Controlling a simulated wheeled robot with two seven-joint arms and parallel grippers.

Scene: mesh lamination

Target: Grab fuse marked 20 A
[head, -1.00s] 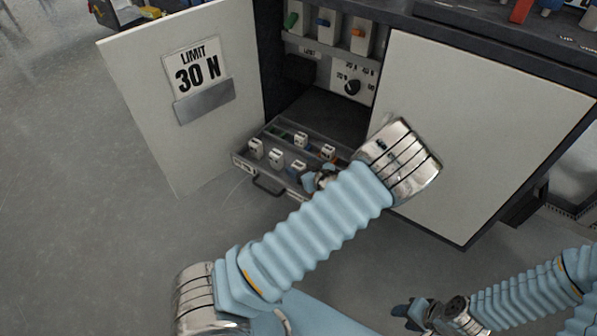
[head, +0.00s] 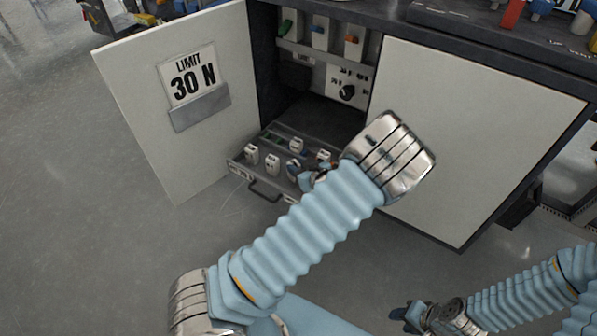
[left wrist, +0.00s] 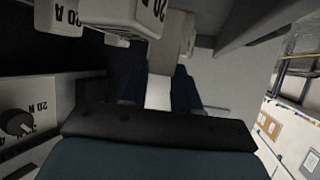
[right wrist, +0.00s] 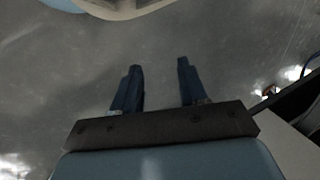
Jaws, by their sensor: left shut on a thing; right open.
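My left gripper (head: 308,178) is at the front right of the open drawer. In the left wrist view its dark fingers (left wrist: 160,92) are shut on a pale block-shaped fuse (left wrist: 172,42); I cannot read any marking on it. Beside it in that view are a fuse marked 20 A (left wrist: 135,15) and another marked fuse (left wrist: 62,14). In the head view several white fuses, one at the left (head: 251,154), stand in the drawer, their marks too small to read. My right gripper (head: 402,313) is low at the bottom right, open and empty; its fingers (right wrist: 157,80) show over bare floor.
The drawer (head: 236,170) sits in a cabinet whose left door (head: 150,110) stands open, with a LIMIT 30 N sign (head: 190,75). A closed panel (head: 470,130) is on the right. A panel with a dial (head: 347,92) is above the drawer. The floor in front is clear.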

